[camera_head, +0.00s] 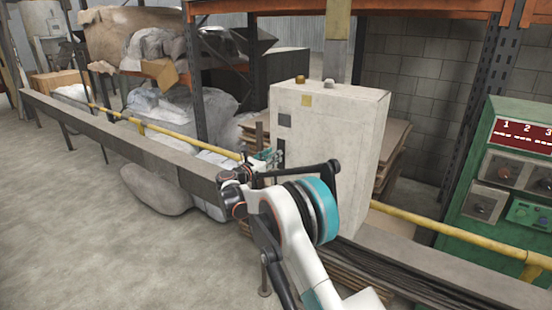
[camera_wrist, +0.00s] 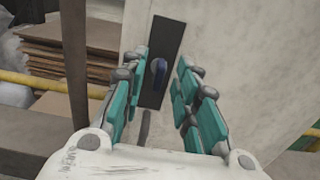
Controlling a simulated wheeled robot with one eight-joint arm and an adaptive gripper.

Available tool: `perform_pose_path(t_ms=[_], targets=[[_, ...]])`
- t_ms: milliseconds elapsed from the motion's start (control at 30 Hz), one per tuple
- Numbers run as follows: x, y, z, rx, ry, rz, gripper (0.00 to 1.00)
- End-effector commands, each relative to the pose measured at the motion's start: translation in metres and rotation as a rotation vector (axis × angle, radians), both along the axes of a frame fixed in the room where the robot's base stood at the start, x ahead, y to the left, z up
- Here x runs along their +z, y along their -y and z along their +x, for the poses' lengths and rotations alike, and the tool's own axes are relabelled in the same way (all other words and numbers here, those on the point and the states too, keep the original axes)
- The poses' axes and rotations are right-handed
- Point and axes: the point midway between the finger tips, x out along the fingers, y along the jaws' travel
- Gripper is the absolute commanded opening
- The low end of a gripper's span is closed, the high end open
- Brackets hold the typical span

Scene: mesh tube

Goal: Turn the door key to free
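A small dark blue key (camera_wrist: 159,68) sticks out of a black upright plate (camera_wrist: 168,42) on the front of a pale cabinet (camera_head: 330,135). The cabinet also fills much of the wrist view (camera_wrist: 235,50). My gripper (camera_wrist: 163,74) is open, with its teal fingers spread to the left and right of the key. The key shows between the fingertips, and a gap is visible on each side. I cannot tell how deep the fingertips reach along the key. In the head view my gripper (camera_head: 267,158) is at the cabinet's left face, and my arm hides the key.
A grey beam (camera_head: 120,145) and a yellow rail (camera_head: 180,137) run past the cabinet. Stacked boards (camera_wrist: 75,45) stand left of it in the wrist view. A green machine (camera_head: 510,180) stands at the right. Open floor (camera_head: 70,220) lies at the left.

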Motion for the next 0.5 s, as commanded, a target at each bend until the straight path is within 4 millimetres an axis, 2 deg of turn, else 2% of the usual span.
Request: perform_pose_path(t_ms=[200, 500], targets=[[-0.001, 0.016, 0.019, 0.000, 0.000, 0.000, 0.28], [0.000, 0.019, 0.023, 0.000, 0.000, 0.000, 0.28]])
